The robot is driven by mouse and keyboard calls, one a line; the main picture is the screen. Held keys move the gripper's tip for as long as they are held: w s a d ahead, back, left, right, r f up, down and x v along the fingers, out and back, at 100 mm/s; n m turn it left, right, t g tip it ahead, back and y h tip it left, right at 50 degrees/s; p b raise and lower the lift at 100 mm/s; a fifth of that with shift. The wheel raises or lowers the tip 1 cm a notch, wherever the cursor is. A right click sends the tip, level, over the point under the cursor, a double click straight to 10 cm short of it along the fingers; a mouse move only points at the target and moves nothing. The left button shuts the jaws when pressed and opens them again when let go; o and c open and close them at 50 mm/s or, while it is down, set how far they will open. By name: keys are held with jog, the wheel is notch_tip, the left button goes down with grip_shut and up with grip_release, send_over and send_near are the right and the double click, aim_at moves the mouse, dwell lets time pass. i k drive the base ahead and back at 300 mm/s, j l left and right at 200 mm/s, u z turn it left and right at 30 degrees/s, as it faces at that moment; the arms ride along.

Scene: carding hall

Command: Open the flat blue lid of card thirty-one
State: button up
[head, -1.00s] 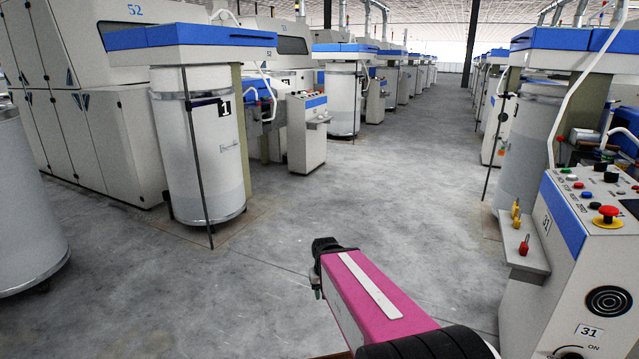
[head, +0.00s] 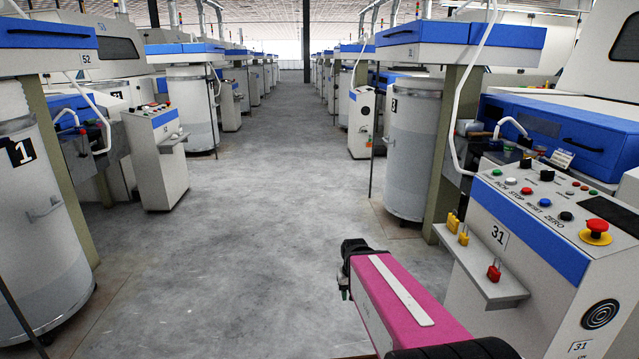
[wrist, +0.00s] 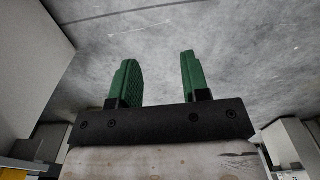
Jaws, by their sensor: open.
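The console marked 31 (head: 535,225) stands at the right in the head view, with buttons and a red stop knob on its sloping top. Behind it is a blue cover (head: 555,130) with a dark handle, closed. Left of that, a flat blue top (head: 462,38) sits level over a tall can, a dark handle on its edge. I cannot tell which of these is the named lid. My gripper (wrist: 158,58) is open and empty in the wrist view, its green fingers over bare floor. In the head view my pink arm is low, left of the console, apart from both blue parts.
A shelf (head: 482,265) with yellow and red padlocks juts from the console. A white hose (head: 455,120) hangs behind it. A grey can (head: 412,150) stands under the flat top. Another machine's can (head: 35,200) stands at the left. The aisle floor (head: 260,220) between is clear.

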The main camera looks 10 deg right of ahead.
aim_at(409, 37)
jog(key=i+z, duration=0.3)
jog(key=i, duration=0.55)
jog(key=i+j+z, duration=0.1)
jog(key=i+z, duration=0.2)
jog(key=i, duration=0.6)
